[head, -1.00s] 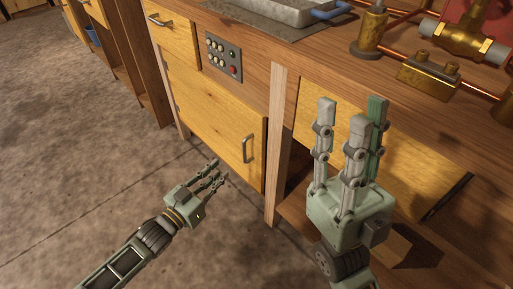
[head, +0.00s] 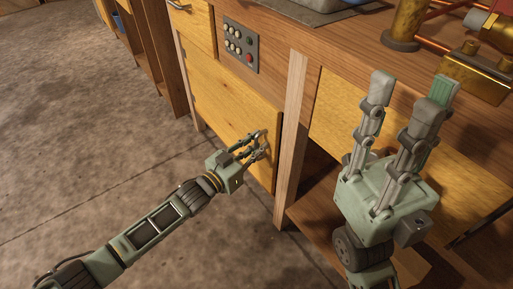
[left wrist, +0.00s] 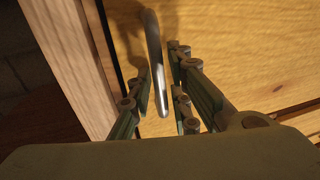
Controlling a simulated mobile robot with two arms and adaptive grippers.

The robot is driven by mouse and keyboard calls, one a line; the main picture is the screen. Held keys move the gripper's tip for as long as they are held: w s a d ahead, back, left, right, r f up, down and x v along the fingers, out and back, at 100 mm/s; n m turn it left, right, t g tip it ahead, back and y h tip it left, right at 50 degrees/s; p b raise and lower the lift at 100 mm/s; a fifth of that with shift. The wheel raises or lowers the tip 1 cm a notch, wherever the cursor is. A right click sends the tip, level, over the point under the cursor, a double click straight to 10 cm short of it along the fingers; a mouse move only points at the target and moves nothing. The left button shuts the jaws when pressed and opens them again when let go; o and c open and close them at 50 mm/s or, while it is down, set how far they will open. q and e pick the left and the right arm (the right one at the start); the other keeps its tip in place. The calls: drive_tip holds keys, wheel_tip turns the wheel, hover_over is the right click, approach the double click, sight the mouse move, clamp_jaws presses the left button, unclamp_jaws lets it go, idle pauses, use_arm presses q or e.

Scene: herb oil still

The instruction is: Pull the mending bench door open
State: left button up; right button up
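The mending bench door (head: 225,90) is a yellow wooden panel under the bench's button panel, and it looks closed in its frame. Its upright metal bar handle (left wrist: 153,40) shows in the left wrist view near the door's edge. My left gripper (head: 259,143) is at the handle, partly hiding it in the head view. In the left wrist view its fingers (left wrist: 161,62) are open on both sides of the bar, with narrow gaps visible. My right gripper (head: 411,92) is open and empty, pointing up in front of the bench at the right.
A panel with buttons (head: 240,45) is above the door, with a drawer (head: 192,22) to its left. A wooden post (head: 291,130) stands right of the door, beside an open lower shelf. Brass fittings (head: 405,25) stand on the bench top. The concrete floor (head: 90,120) at left is clear.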

use_arm(q)
clamp_jaws()
idle(0.5)
